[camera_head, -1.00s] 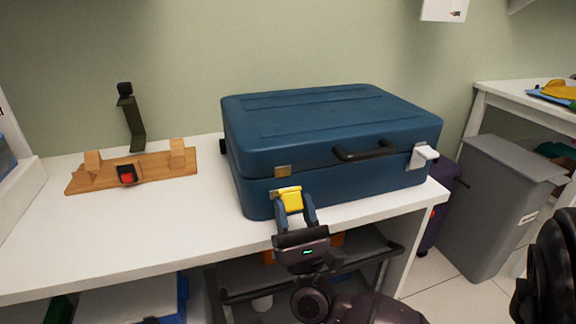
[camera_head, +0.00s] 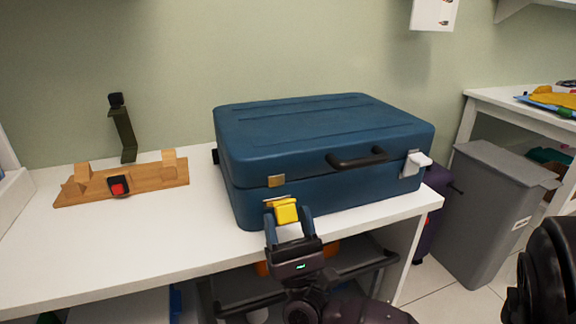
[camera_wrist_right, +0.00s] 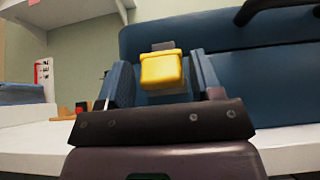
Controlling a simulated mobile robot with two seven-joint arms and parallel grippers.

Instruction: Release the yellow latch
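The suitcase lid is down. My right gripper (camera_head: 288,219) is in front of the case with a finger on each side of the latch. In the right wrist view the latch (camera_wrist_right: 162,70) sits between the spread fingers, with a gap beside the left finger; the right finger is close to it. Whether that finger touches it I cannot tell. A white latch (camera_head: 416,162) is at the right of the case front. My left gripper is not in view.
The suitcase stands on a white shelf (camera_head: 110,245). A grey bin (camera_head: 490,215) is at right. A dark rail runs below the shelf edge.

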